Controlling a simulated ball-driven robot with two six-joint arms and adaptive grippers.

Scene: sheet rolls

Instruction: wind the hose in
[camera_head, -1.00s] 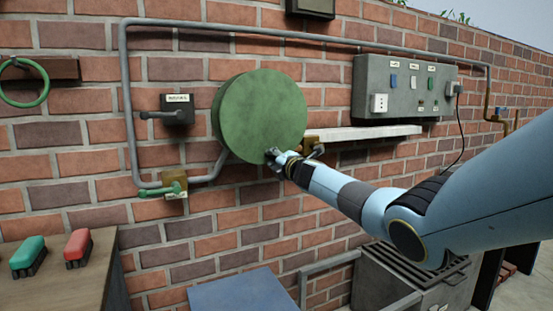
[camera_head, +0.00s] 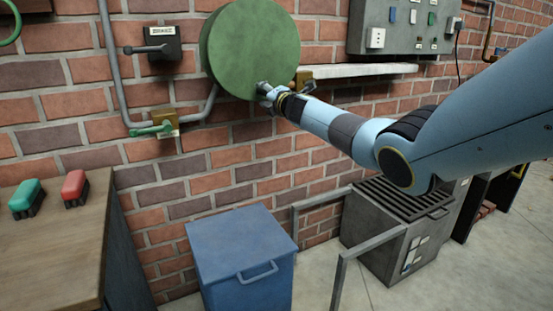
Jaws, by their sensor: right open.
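A round green hose reel drum (camera_head: 250,45) is mounted on the brick wall. No loose length of hose shows hanging from it. My right gripper (camera_head: 266,93) is at the drum's lower right edge, with its fingertips in front of or touching the rim; I cannot tell which. Its jaws are open and look empty. A brass-coloured fitting (camera_head: 304,80) sits just behind the gripper, partly hidden by it. A green-handled valve (camera_head: 155,130) is on the pipe at the lower left of the drum. My left gripper is not in view.
A blue lidded bin (camera_head: 240,245) stands below the drum. A grey grated box (camera_head: 400,232) with rails is to its right. A wooden bench (camera_head: 55,235) at left holds a green brush (camera_head: 27,195) and a red brush (camera_head: 75,184). A white shelf (camera_head: 360,74) runs right of the drum.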

